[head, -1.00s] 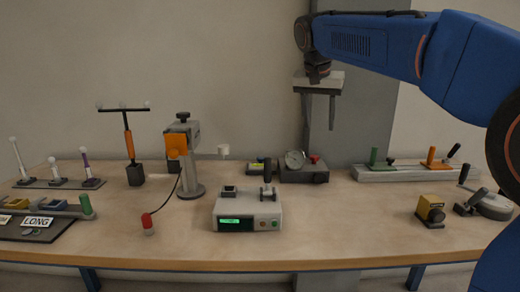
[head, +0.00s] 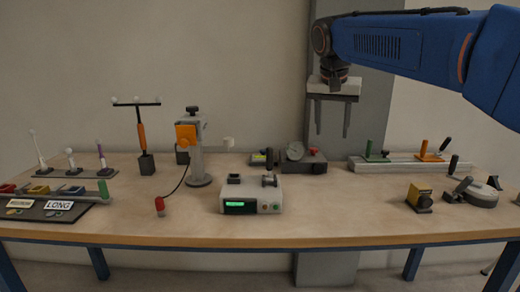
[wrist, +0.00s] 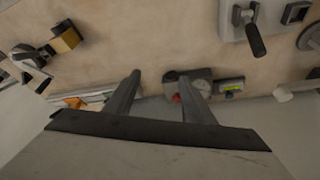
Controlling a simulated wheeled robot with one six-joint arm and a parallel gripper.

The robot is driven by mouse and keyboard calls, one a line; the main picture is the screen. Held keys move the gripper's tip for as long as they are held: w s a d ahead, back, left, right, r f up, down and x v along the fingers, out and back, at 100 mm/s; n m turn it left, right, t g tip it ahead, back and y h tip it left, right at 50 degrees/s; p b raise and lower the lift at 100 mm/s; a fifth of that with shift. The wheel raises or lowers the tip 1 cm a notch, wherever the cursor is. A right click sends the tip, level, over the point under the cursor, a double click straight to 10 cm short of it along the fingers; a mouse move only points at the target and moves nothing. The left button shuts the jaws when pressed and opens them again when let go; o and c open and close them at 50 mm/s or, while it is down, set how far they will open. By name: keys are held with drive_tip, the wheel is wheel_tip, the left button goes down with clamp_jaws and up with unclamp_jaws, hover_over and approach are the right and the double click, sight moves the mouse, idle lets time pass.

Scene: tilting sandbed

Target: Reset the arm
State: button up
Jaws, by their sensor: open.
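My gripper (head: 332,117) hangs from the end of my blue arm, above the back of the bench in the head view. Its two dark fingers point down and stand apart, with nothing between them. In the wrist view the gripper (wrist: 166,80) also shows open, its two fingers spread and empty. The fingers hang clear of the things on the bench.
The wooden bench (head: 330,220) holds a grey box with a green display (head: 252,196), a dial gauge device (head: 297,153), a yellow block (head: 420,197), a rail with green and orange handles (head: 415,165) and an orange-fronted stand (head: 196,150). The front middle is clear.

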drive_tip(key=s+d+f+n+y, duration=0.1)
drive_tip(key=s+d+f, duration=0.3)
drive_tip(key=s+f, duration=1)
drive_tip(key=s+d+f+n, duration=0.3)
drive_tip(key=s+f, duration=1.1)
drive_tip(key=s, duration=0.5)
drive_tip(key=shift+s+d+f+n+t+y, duration=0.2)
drive_tip(key=shift+d+n+t+y, duration=0.15)
drive_tip(key=shift+d, duration=0.4)
